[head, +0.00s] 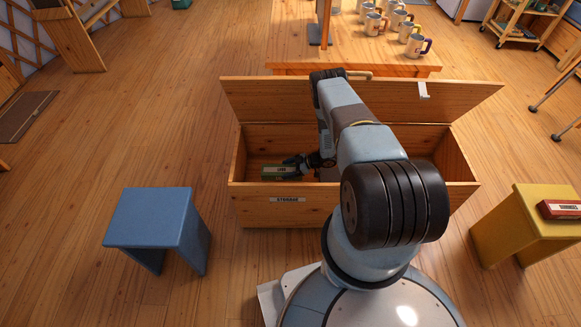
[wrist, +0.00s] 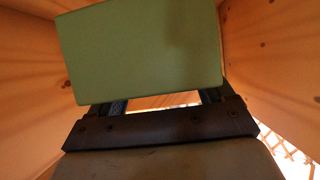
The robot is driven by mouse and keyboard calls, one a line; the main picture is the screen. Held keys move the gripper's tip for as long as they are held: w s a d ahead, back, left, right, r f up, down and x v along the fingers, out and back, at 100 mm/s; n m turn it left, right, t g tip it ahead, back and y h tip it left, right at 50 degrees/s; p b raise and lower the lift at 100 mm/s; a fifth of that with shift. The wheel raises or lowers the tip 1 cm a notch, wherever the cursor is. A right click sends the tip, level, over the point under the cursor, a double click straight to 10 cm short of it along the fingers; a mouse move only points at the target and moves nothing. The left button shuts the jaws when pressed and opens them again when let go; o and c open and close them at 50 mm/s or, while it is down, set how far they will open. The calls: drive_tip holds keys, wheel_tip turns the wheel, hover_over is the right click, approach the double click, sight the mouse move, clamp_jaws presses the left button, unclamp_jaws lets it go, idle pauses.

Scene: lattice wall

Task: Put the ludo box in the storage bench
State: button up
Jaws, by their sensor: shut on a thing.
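The ludo box (head: 277,174) is a small green box with a dark label, in the head view inside the left part of the open storage bench (head: 287,215). The bench is a wooden chest with its lid raised at the back and a white label on its front. My gripper (head: 297,162) reaches down into the bench and is shut on the box. In the wrist view the box's plain green face (wrist: 140,50) fills the upper middle, between wooden walls. Whether the box touches the bench floor cannot be told.
A blue stool (head: 150,217) stands left of the bench. A yellow stool (head: 530,222) with a red box (head: 560,209) on it stands at the right. A table (head: 290,45) with several mugs is behind the raised lid (head: 270,102).

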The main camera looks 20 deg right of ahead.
drive_tip(key=shift+f, duration=3.75)
drive_tip(key=o, duration=1.2)
drive_tip(key=shift+c, duration=0.2)
drive_tip(key=shift+w, duration=0.15)
drive_tip(key=shift+d+r, duration=0.15)
